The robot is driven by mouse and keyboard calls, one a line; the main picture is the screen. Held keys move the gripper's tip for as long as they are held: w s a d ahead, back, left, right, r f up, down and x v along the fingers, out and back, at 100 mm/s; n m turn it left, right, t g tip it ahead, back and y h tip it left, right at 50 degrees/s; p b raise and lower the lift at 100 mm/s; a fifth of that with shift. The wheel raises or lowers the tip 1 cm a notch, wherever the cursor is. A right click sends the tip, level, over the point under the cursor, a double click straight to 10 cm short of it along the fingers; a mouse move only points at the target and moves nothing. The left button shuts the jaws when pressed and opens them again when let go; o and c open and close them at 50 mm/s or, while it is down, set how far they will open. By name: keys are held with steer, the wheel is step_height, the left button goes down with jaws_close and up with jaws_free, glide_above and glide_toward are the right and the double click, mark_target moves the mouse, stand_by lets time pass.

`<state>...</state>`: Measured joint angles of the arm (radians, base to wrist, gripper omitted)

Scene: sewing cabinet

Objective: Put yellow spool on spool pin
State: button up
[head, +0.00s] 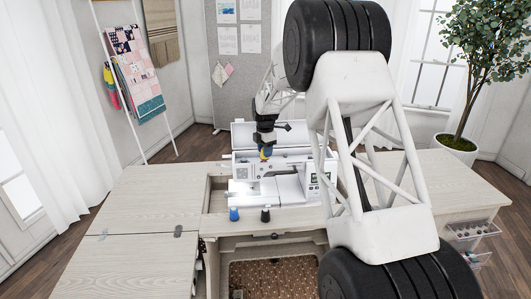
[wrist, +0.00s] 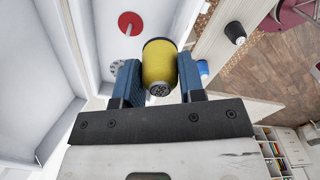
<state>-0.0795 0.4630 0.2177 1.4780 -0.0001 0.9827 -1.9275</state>
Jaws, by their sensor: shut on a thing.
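The yellow spool (wrist: 158,65) is held between the two blue fingertips of my gripper (wrist: 160,82) in the wrist view. The spool is apart from the pin. The pin cannot be made out in the head view.
A blue spool (head: 234,214) and a black spool (head: 266,214) stand at the cabinet's front edge. The raised lid (head: 262,133) is behind my gripper. The left tabletop (head: 150,195) is clear. My arm covers much of the right side.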

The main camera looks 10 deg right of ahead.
steer(key=shift+w+f, duration=0.15)
steer(key=shift+w, duration=1.75)
steer(key=shift+f, duration=1.2)
stand_by(1.0)
steer(key=o, duration=1)
steer(key=shift+r, duration=3.9)
